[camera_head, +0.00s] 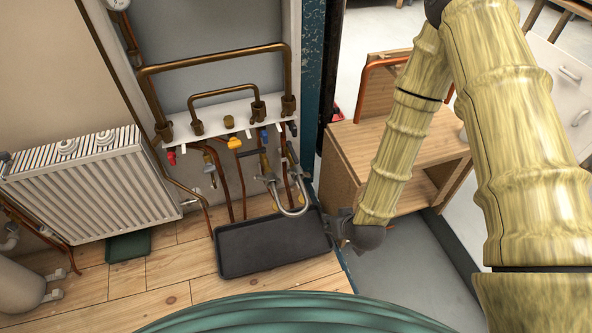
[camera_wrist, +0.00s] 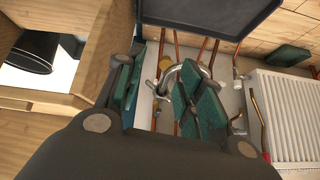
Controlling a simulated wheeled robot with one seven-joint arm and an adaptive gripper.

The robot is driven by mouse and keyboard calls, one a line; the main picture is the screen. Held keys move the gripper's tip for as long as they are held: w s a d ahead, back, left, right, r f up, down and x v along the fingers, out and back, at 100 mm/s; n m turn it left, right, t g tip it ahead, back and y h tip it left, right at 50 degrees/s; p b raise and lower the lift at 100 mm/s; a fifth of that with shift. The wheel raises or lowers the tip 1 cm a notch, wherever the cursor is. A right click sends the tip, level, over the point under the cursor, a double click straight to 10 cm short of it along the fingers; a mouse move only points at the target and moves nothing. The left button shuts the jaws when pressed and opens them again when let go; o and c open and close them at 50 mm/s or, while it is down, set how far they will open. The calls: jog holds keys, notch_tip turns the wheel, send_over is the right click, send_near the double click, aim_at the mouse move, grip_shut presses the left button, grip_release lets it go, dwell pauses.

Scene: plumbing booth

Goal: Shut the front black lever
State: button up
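In the head view, small valves with coloured handles hang under a white manifold plate (camera_head: 222,118) on the wall. A dark handle (camera_head: 293,129) shows at its right end, and a short dark bar (camera_head: 247,152) sits beside a yellow handle (camera_head: 235,142). I cannot tell which one is the front black lever. My gripper (camera_head: 340,228) is low, right of the valves, by the tray's right end. In the wrist view its green-padded fingers (camera_wrist: 160,98) are spread, with a silver curved pipe (camera_wrist: 182,72) behind them. No black lever is clear there; my gripper body hides much.
A dark tray (camera_head: 270,250) lies on the wooden floor below the pipes. A white radiator (camera_head: 95,190) stands at the left. A wooden cabinet (camera_head: 350,155) stands right, behind my arm. A blue post edge (camera_head: 312,80) separates the booth from it.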

jog(key=w+a+n+t+y+b, duration=0.1)
jog(key=w+a+t+b, duration=0.15)
jog(key=w+b, duration=0.2)
jog(key=w+a+t+b, duration=0.1)
jog(key=w+a+b, duration=0.2)
jog(key=w, duration=0.3)
jog(key=t+b, duration=0.3)
jog(key=b, duration=0.1)
send_near(295, 157)
jog(key=shift+n+g+y, duration=0.3)
jog(key=shift+g+y, duration=0.05)
jog(key=shift+y, duration=0.05)
jog(key=b+x, duration=0.1)
jog(key=x, duration=0.2)
jog(key=b+x, duration=0.1)
jog(key=x, duration=0.1)
jog(key=b+x, duration=0.1)
jog(key=x, duration=0.2)
jog(key=shift+w+d, duration=0.2)
jog(key=shift+w, duration=0.25)
jog(key=shift+r, duration=0.1)
grip_shut()
